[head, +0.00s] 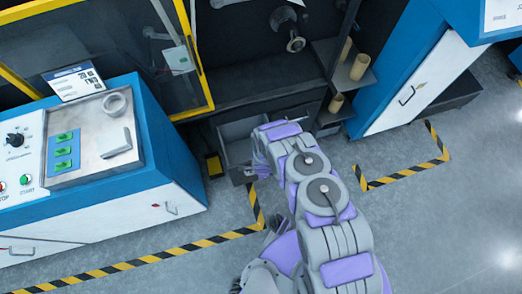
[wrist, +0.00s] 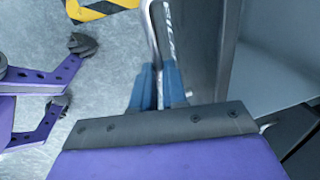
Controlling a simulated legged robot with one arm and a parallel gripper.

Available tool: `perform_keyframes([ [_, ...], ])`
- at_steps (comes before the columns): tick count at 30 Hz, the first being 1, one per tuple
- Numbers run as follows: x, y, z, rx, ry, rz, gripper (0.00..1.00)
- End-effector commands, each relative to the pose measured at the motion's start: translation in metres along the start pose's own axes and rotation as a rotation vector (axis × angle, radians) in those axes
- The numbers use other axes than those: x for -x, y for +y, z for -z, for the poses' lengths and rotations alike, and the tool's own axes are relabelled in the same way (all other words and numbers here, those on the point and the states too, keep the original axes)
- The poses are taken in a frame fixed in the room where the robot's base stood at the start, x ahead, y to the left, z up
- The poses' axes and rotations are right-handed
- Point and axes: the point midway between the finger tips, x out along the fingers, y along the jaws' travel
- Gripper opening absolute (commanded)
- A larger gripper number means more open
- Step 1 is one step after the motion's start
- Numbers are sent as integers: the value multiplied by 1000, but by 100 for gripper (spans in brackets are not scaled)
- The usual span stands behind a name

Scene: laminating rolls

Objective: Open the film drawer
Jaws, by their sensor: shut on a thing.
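The film drawer (head: 240,130) is a grey box low in the middle of the head view, under the dark machine. It stands pulled out, with part of its hollow inside showing. In the wrist view, its grey front panel (wrist: 202,45) is seen edge-on and its inside (wrist: 270,65) lies to the right. My gripper (wrist: 158,82) has blue fingertips shut on the drawer's metal bar handle (wrist: 152,28). In the head view, my gripper (head: 260,160) is at the drawer's front, and my arm hides the handle and the drawer's right part.
A blue and white control cabinet (head: 175,150) stands to the left, and another blue and white cabinet (head: 405,85) to the right. A shelf (head: 345,75) with rolls is behind the arm. Yellow-black tape (head: 150,258) marks the open grey floor.

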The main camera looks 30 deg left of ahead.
Motion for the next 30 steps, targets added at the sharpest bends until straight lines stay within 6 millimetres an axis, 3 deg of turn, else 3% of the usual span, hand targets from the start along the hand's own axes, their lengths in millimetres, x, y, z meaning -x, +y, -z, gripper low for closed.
perform_keyframes([
  [1, -1, 2, -1, 2, -1, -3, 0],
  [2, -1, 2, -1, 2, -1, -3, 14],
  [9, 0, 2, -1, 3, -3, -2, 37],
  [20, 7, 2, 0, 1, -3, -1, 38],
  [30, 64, 0, 2, 2, -1, 2, 38],
])
